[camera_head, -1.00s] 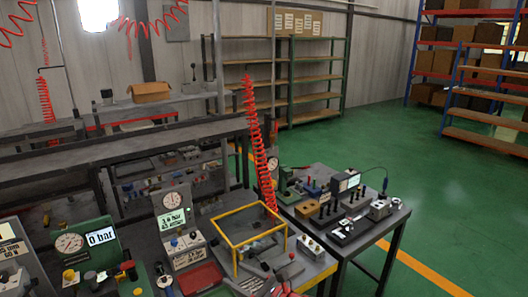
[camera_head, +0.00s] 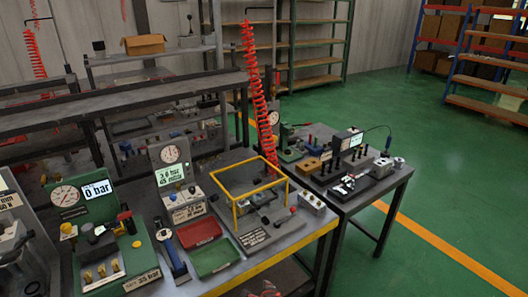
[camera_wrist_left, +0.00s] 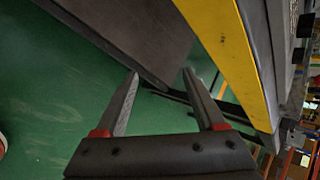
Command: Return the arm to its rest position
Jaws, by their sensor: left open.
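My left gripper (camera_wrist_left: 161,74) shows in the left wrist view with its two grey fingers spread wide and nothing between them. The fingers point past the yellow-edged workbench (camera_wrist_left: 225,45), with green floor to the left. In the head view the same workbench (camera_head: 282,262) shows from above, and no gripper can be made out clearly. A small dark and red shape at the bottom edge of that view is too dim to identify. My right gripper is not in view.
The bench carries a yellow frame (camera_head: 262,203), a red tray (camera_head: 199,232), a green tray (camera_head: 212,257) and a green gauge block (camera_head: 79,199). A red coiled hose (camera_head: 259,95) hangs above it. A second table (camera_head: 399,180) stands to the right, with open green floor (camera_head: 450,170) beyond.

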